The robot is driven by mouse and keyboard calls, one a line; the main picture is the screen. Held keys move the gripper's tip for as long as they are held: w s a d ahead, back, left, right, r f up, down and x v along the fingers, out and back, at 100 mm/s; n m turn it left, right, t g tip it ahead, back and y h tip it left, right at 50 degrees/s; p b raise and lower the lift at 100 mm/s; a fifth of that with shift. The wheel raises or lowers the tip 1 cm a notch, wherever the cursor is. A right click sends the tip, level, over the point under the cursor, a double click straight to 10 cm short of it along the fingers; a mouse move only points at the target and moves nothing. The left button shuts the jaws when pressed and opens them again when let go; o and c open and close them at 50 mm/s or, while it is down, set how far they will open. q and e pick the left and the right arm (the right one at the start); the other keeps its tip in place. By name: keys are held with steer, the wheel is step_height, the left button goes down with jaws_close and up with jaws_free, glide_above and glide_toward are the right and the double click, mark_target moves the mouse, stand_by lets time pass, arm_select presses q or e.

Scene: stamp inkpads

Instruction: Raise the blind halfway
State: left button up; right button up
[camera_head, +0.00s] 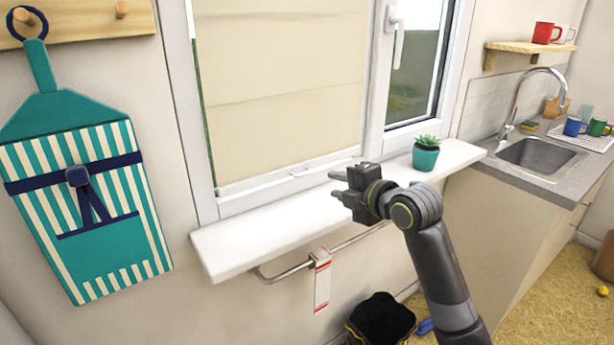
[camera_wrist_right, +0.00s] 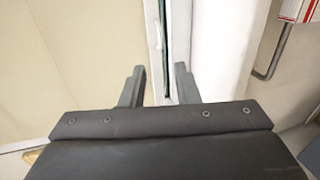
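The cream blind (camera_head: 285,90) hangs lowered over the left window pane in the head view, its bottom edge just above the lower window frame. In the right wrist view the blind (camera_wrist_right: 60,70) fills the left side. A small white handle-like piece (camera_head: 312,171) lies along the bottom of the blind or frame; it also shows in the wrist view (camera_wrist_right: 132,37). My right gripper (camera_head: 337,184) is in front of the blind's lower right part, above the sill. In the wrist view its fingers (camera_wrist_right: 158,84) are apart with nothing held between them. My left gripper is out of view.
The white sill (camera_head: 245,247) runs below the window, with a potted plant (camera_head: 425,153) to the right. A towel rail (camera_head: 290,271) with a red-and-white tag (camera_head: 322,278) is under it.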

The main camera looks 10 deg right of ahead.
steer(key=p+x, duration=0.1)
steer(key=x, duration=1.1)
steer(key=shift+w+a+f, duration=0.15)
steer(key=shift+w, duration=0.05)
jaws_close()
